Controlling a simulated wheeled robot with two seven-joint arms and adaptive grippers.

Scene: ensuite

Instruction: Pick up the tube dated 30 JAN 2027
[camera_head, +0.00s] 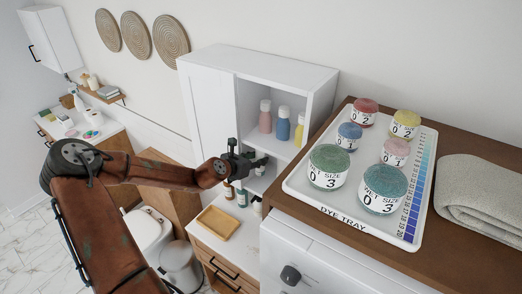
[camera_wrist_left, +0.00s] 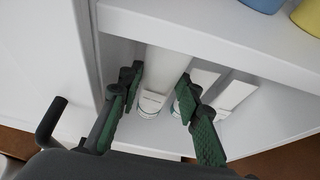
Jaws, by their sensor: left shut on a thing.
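My left gripper (camera_head: 258,163) reaches into the lower compartment of the white wall cabinet (camera_head: 262,72). In the left wrist view the gripper (camera_wrist_left: 158,88) is shut on a white tube (camera_wrist_left: 162,72), with one green-padded finger on each side. The tube stands with its capped end down. Small print shows near its lower end, but I cannot read a date. Two more white tubes, a middle tube (camera_wrist_left: 200,82) and a right tube (camera_wrist_left: 236,93), stand to its right, close to the right finger. The head view mostly hides the tubes behind my gripper. My right gripper is not in view.
The shelf board (camera_wrist_left: 215,35) lies close above the tubes. Pink, blue and yellow bottles (camera_head: 283,124) stand on the shelf above. Bottles (camera_head: 242,198) and a wooden tray (camera_head: 217,223) are on the counter below. A dye tray (camera_head: 300,193) with several jars is at right.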

